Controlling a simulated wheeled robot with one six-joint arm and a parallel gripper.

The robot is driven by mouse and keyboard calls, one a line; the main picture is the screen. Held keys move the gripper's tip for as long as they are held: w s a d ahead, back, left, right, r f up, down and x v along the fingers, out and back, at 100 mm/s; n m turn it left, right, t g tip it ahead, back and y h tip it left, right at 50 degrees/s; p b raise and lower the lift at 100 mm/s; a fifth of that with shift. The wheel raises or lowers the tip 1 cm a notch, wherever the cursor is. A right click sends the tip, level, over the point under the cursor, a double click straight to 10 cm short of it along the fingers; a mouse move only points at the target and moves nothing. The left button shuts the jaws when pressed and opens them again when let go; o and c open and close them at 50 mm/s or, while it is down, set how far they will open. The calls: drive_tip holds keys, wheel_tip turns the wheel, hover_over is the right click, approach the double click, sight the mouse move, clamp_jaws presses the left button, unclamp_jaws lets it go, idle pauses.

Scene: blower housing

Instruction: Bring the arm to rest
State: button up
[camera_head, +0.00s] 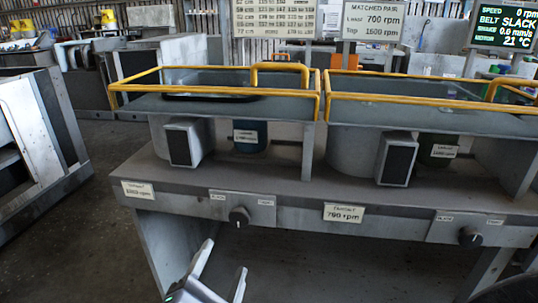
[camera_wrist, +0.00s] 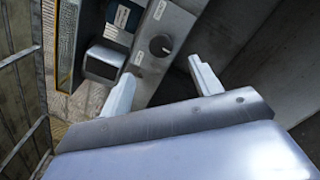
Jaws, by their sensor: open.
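My gripper (camera_head: 221,272) shows at the bottom of the head view, in front of the bench and below its front edge. Its two pale fingers are spread apart with nothing between them. In the wrist view my gripper (camera_wrist: 163,85) is also open and empty. Beyond the fingers there is a panel with a dark knob (camera_wrist: 160,46). In the head view the left knob (camera_head: 239,216) sits on the bench front, above and apart from the fingertips. The rest of my arm is mostly out of the head view.
A grey bench (camera_head: 280,190) carries two housings with yellow rails (camera_head: 215,92). A right knob (camera_head: 470,237) is on its front. Signs read "MATCHED PAIR" (camera_head: 373,20) and "BELT SLACK" (camera_head: 503,25). A metal unit (camera_head: 40,130) stands at left, with open floor (camera_head: 90,230) between.

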sight(240, 219)
drive_tip(key=w, duration=0.3)
drive_tip(key=w+b, duration=0.1)
drive_tip(key=w, duration=0.3)
drive_tip(key=w+d+b, duration=0.1)
drive_tip(key=w, duration=0.2)
drive_tip(key=shift+w, duration=0.35)
drive_tip(key=shift+s, duration=0.1)
